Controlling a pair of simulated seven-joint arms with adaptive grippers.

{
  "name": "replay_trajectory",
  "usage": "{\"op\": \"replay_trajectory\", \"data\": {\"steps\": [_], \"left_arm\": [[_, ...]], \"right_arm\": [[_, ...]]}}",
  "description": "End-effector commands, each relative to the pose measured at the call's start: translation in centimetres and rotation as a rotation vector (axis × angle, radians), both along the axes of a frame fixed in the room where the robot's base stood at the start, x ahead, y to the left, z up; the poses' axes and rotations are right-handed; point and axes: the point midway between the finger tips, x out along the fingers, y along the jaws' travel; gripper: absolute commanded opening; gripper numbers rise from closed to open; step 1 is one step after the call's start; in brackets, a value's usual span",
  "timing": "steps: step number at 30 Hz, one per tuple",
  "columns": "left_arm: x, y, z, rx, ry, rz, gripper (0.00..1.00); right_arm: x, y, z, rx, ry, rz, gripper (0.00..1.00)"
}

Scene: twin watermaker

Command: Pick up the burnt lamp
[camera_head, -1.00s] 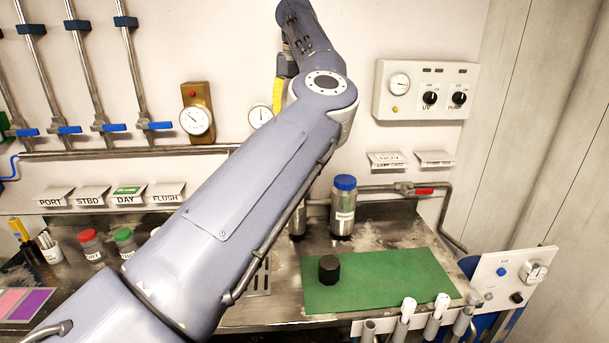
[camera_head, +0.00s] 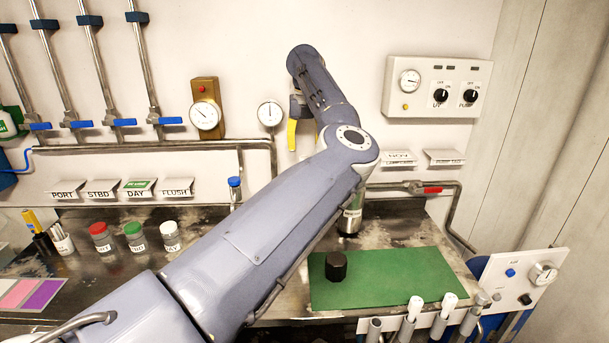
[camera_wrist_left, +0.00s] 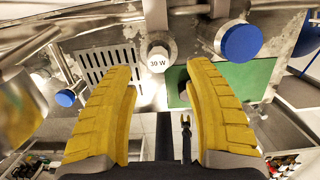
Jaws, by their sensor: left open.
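My left gripper (camera_head: 296,135) is high in front of the back wall, above the bench, its yellow fingers pointing down. In the left wrist view its yellow fingers (camera_wrist_left: 158,82) are apart with nothing held between them. Beyond the fingertips, a round grey end marked 30 W (camera_wrist_left: 158,60) shows between them, apart from both. It looks like a lamp end, but I cannot tell whether it is burnt. In the head view my left arm hides that spot. My right gripper is not seen.
A steel canister (camera_head: 349,220) stands behind the green mat (camera_head: 400,278), partly hidden by my arm. A black knob-like piece (camera_head: 336,266) sits on the mat. Jars with red (camera_head: 99,237), green (camera_head: 134,236) and white (camera_head: 170,235) lids stand at left. A blue-capped pipe (camera_head: 235,190) rises behind.

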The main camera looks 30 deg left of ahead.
Motion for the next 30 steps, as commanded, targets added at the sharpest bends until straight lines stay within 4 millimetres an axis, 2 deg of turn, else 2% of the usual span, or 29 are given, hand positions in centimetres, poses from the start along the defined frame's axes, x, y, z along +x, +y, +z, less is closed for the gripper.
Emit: {"op": "replay_trajectory", "data": {"steps": [5, 12, 18, 28, 30], "left_arm": [[0.0, 0.1, -0.6, 0.001, 0.001, 0.0, 0.53], [0.2, 0.5, -3.6, 0.0, 0.003, 0.001, 0.53], [0.4, 0.6, -5.1, 0.001, 0.0, -0.001, 0.53], [0.4, 0.6, -5.4, 0.001, -0.002, 0.0, 0.54], [0.4, 0.6, -5.4, 0.001, -0.001, 0.0, 0.45]], "right_arm": [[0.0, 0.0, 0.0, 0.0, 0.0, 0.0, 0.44], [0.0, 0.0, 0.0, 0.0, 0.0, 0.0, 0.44], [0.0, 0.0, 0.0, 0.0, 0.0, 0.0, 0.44], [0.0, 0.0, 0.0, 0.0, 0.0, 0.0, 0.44], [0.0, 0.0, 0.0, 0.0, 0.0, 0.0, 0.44]]}}
